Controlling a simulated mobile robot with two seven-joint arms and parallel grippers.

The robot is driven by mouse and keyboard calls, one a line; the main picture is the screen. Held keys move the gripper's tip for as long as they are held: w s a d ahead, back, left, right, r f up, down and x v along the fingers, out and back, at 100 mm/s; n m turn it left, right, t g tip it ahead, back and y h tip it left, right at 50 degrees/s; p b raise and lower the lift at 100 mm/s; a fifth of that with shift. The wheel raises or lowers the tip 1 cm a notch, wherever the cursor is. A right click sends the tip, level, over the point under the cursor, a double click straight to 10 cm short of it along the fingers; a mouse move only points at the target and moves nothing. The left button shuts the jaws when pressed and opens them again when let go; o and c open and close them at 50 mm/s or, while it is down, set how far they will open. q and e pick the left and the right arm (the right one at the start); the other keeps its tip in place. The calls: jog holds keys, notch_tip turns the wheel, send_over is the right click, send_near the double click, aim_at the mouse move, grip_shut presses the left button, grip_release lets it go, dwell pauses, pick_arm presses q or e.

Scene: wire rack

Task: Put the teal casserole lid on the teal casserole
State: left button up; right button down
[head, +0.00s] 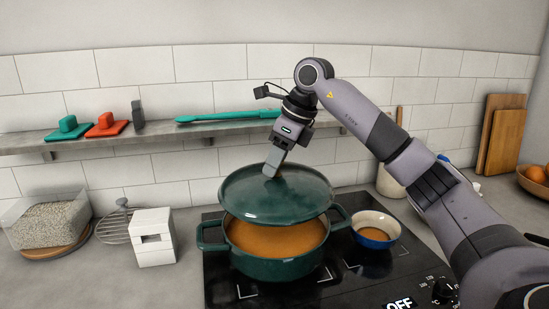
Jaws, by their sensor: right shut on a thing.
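The teal casserole (272,268) stands on the black hob and holds an orange-brown soup. The teal casserole lid (262,198) is tilted above it, covering the far part of the opening; the soup shows along the near side. I cannot tell whether the lid's far edge touches the rim. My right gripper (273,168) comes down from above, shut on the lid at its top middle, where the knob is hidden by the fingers. My left gripper is not in view.
A blue bowl (376,236) stands close to the casserole's right handle. A white block (153,238), a wire rack (113,229) and a clear container of grain (46,222) stand at left.

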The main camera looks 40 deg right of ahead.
aim_at(281, 175)
jog(key=shift+r, duration=0.2)
jog(key=shift+f+b, duration=1.75)
jog(key=shift+f, duration=1.3)
jog(key=shift+f+p, duration=0.1)
jog(key=shift+p, duration=0.3)
jog(key=shift+f, duration=0.45)
jog(key=shift+f, duration=0.4)
dwell(1.0)
